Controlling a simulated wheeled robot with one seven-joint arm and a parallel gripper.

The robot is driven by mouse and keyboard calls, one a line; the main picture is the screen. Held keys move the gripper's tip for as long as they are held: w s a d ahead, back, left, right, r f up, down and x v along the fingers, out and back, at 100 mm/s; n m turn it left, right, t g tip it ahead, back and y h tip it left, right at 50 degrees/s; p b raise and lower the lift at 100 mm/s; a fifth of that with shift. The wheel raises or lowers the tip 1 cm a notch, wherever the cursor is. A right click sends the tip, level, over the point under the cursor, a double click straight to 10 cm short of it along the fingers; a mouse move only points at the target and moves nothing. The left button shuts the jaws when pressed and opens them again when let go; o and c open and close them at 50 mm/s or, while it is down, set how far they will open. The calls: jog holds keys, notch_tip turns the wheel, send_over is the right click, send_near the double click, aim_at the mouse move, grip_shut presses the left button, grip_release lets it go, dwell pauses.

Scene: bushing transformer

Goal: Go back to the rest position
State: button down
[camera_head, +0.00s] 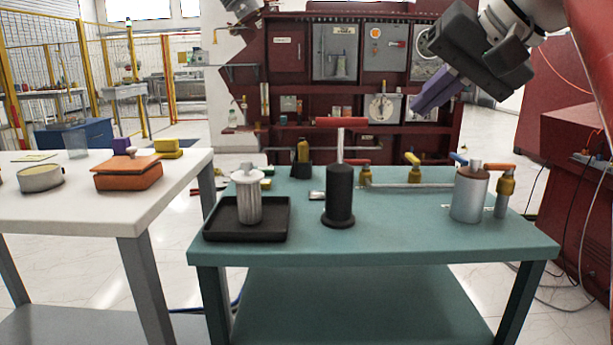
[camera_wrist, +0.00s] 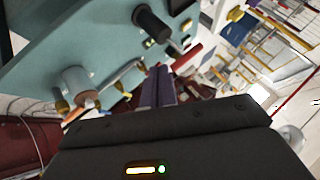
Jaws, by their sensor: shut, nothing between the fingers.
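My gripper (camera_head: 430,92) is at the upper right of the head view, raised well above the teal table (camera_head: 400,243). Its purple fingers are together with nothing between them, and it points down and to the left. In the wrist view, the shut fingers (camera_wrist: 158,88) show beyond the dark gripper body, with the table tilted behind them. The gripper touches nothing that I can see.
On the teal table stand a ribbed white insulator (camera_head: 249,197) in a black tray (camera_head: 246,236), a black cylinder (camera_head: 339,196) with a red-topped rod, and a grey metal cylinder (camera_head: 468,195) beside brass valves. A white table (camera_head: 100,215) is at left. Red cabinets (camera_head: 288,95) stand behind.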

jog(key=s+f+h, duration=0.1)
jog(key=s+f, duration=0.3)
jog(key=f, duration=0.8)
jog(key=s+f+n+g+h, duration=0.1)
jog(key=s+f, duration=0.4)
jog(key=f, duration=0.8)
jog(key=s+a+f+n+g+h, duration=0.1)
jog(key=s+f+h, duration=0.2)
jog(key=f, duration=1)
jog(key=shift+s+f, duration=0.25)
jog(key=shift+s, duration=0.65)
